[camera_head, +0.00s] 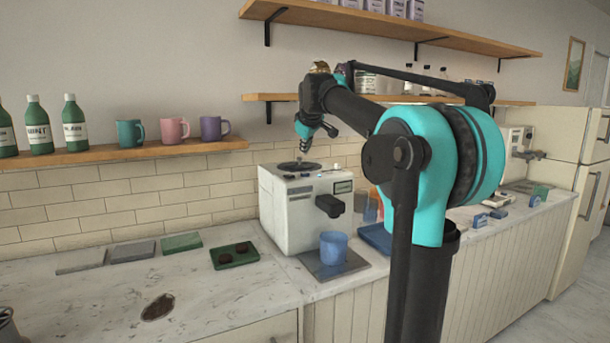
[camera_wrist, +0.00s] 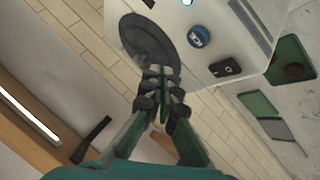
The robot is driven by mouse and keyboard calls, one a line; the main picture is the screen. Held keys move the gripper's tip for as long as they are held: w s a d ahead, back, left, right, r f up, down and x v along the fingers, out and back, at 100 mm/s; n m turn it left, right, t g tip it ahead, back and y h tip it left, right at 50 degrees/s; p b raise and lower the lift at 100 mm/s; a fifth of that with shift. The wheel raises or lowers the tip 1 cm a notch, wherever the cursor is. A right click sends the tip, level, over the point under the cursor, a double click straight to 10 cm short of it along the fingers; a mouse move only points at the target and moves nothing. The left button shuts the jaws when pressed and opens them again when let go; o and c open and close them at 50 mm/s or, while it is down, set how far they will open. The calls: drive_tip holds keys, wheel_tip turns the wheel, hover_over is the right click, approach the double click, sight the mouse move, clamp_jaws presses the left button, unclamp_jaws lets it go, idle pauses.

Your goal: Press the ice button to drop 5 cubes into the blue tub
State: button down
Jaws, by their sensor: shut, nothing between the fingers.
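The white ice machine (camera_head: 300,212) stands on the counter, with a dark round lid (camera_wrist: 148,38) on its top and a black spout (camera_head: 330,205) on its front. The blue tub (camera_head: 334,249) stands upright below the spout; its contents cannot be made out. In the wrist view, a round blue button (camera_wrist: 198,37) with a pale mark is on the machine's top beside the lid. A black switch (camera_wrist: 225,68) is next to it. My gripper (camera_wrist: 161,72) is shut and empty above the machine top (camera_head: 303,150), with its fingertips over the lid's edge, to the side of the button.
The tub stands on a grey plate (camera_head: 318,272). A green tray (camera_head: 222,262) with dark round pieces lies left of the machine. Shelves with mugs (camera_head: 174,130) and bottles (camera_head: 38,128) run along the wall.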

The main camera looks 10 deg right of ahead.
sight(305, 174)
idle(0.4)
wheel_tip(305, 174, up, 4)
drive_tip(key=shift+f, duration=0.1)
idle(0.4)
drive_tip(key=shift+f, duration=4.4)
drive_tip(key=shift+f, duration=0.2)
drive_tip(key=shift+f, duration=0.2)
